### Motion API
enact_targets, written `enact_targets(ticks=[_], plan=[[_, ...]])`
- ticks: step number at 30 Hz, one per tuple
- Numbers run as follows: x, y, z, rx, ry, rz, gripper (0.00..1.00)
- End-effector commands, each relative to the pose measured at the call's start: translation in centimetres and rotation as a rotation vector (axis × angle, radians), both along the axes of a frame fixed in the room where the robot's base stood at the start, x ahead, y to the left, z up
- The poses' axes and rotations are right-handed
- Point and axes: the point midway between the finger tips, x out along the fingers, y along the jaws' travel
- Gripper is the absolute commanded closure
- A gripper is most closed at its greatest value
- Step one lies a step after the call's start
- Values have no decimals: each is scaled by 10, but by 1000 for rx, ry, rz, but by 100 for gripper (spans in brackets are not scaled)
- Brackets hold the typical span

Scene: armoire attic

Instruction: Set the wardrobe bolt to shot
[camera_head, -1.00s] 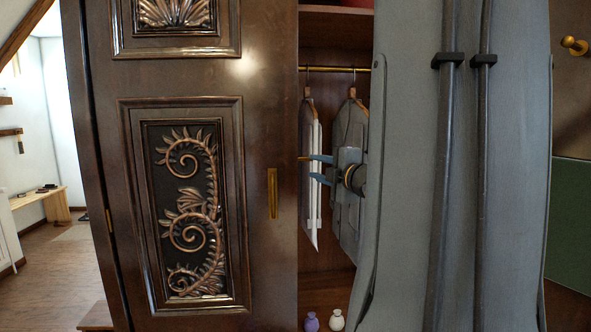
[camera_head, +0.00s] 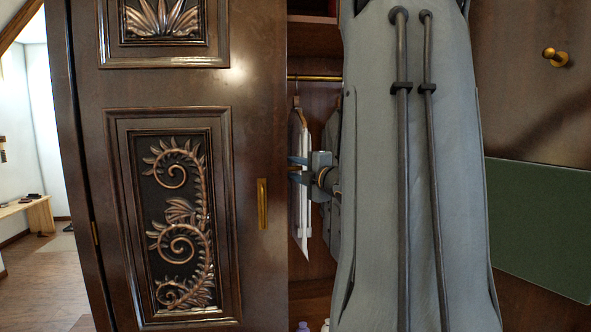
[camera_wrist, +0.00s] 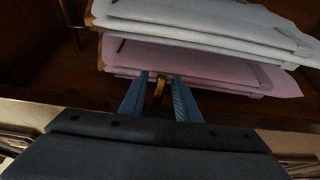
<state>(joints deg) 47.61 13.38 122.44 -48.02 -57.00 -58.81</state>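The wardrobe's dark carved left door (camera_head: 245,100) has an upright brass plate or pull (camera_head: 262,203) near its free edge. My gripper (camera_head: 291,170) is at that edge, in front of the wardrobe's inside; its tips meet or pass behind the edge. In the wrist view my gripper (camera_wrist: 161,78) has its two blue fingers apart. A small brass piece (camera_wrist: 159,89) lies between them, seemingly with a gap on each side. It may be the bolt, but its whole shape and setting are hidden.
Pale clothes (camera_head: 302,190) hang from a brass rail (camera_head: 318,78) inside the wardrobe, close behind my gripper. They also fill the top of the wrist view (camera_wrist: 200,62). A brass knob (camera_head: 556,56) and green panel (camera_head: 540,220) are at right. My grey arm hides much of the middle.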

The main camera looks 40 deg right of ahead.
Motion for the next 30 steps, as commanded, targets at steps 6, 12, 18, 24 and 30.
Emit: enact_targets(ticks=[6, 12, 18, 24, 30], plan=[[0, 0, 0, 0, 0, 0, 91], [0, 0, 0, 0, 0, 0, 100], [-1, 0, 9, -2, -1, 1, 100], [-1, 0, 39, -2, -3, 0, 100], [0, 0, 41, -2, -5, 0, 100]])
